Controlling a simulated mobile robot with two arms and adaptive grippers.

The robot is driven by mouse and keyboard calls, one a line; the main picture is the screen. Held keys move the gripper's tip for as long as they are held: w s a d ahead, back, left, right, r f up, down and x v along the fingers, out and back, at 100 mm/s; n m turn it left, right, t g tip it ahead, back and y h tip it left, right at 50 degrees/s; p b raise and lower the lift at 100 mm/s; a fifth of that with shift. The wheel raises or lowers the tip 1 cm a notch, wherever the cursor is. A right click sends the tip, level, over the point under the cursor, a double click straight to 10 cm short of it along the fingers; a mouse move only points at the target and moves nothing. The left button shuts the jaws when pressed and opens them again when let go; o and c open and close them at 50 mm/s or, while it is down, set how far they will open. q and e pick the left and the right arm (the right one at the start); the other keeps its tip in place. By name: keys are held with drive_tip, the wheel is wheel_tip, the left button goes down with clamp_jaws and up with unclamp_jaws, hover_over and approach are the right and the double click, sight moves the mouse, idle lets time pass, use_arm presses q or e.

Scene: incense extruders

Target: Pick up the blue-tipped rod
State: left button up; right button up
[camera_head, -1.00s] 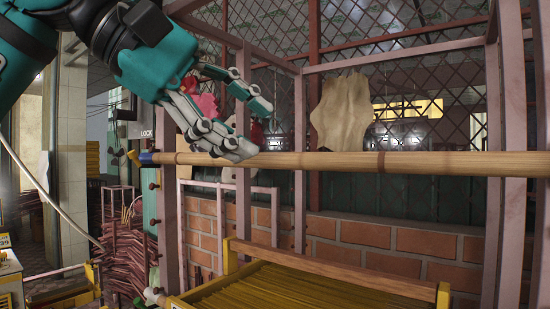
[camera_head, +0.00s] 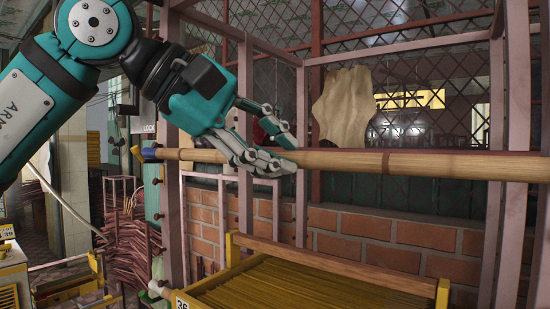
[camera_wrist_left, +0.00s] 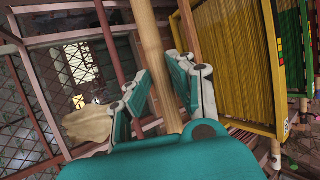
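The blue-tipped rod is a long pale bamboo pole (camera_head: 430,164) lying level across the head view. Its blue end (camera_head: 148,154) is at the left, by a pink metal post. My left gripper (camera_head: 284,156) is at the rod's left half, reaching in from above left. One finger is above the rod and others overlap its front. In the left wrist view the rod (camera_wrist_left: 149,35) runs between the spread fingers (camera_wrist_left: 164,82), which look open. Contact cannot be made out. My right gripper is not in view.
A yellow-framed tray (camera_head: 330,268) of thin yellow sticks lies below the rod. Pink metal posts (camera_head: 502,120) stand around the rod. Behind are a low brick wall (camera_head: 400,240), a wire mesh and a hanging beige sheet (camera_head: 342,105). A pile of reddish sticks (camera_head: 128,245) is at lower left.

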use_arm(q)
clamp_jaws()
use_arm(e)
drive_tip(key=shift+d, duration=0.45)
